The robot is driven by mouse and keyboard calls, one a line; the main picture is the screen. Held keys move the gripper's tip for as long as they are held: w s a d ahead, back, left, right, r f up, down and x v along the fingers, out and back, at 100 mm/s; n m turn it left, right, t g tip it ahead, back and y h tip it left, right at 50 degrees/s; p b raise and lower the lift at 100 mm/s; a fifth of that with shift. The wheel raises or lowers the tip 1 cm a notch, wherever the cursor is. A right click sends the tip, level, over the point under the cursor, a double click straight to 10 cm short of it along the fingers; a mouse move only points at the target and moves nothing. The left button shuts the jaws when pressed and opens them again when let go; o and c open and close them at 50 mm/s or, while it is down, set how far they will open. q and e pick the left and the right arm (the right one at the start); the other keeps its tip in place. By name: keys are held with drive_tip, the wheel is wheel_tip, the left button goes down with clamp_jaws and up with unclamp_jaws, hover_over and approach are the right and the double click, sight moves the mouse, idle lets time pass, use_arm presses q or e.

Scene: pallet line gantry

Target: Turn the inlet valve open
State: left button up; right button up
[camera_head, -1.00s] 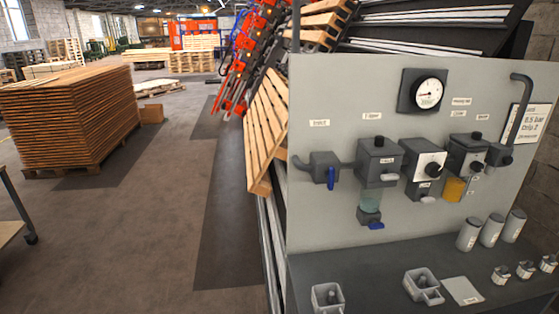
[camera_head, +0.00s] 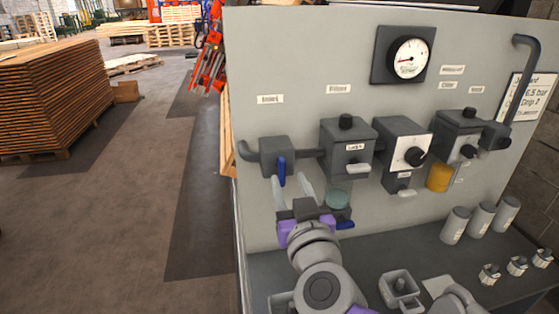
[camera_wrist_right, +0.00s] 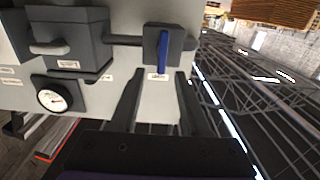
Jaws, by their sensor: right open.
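The inlet valve (camera_head: 276,155) is a dark grey box on the left of the grey panel. In the right wrist view, the lever lines up between the fingertips (camera_wrist_right: 160,80). I cannot tell if they touch it. My left gripper is out of view.
Right of the valve are grey regulator boxes (camera_head: 347,145), a gauge (camera_head: 408,58) and a yellow block (camera_head: 439,178). Canisters (camera_head: 455,225) and small fittings stand on the dark shelf (camera_head: 440,265).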

drive_tip(key=w+a, duration=0.2)
drive_tip(key=w, duration=0.7)
drive_tip(key=shift+w+p, duration=0.2)
drive_tip(key=shift+p, duration=0.15)
clamp_jaws()
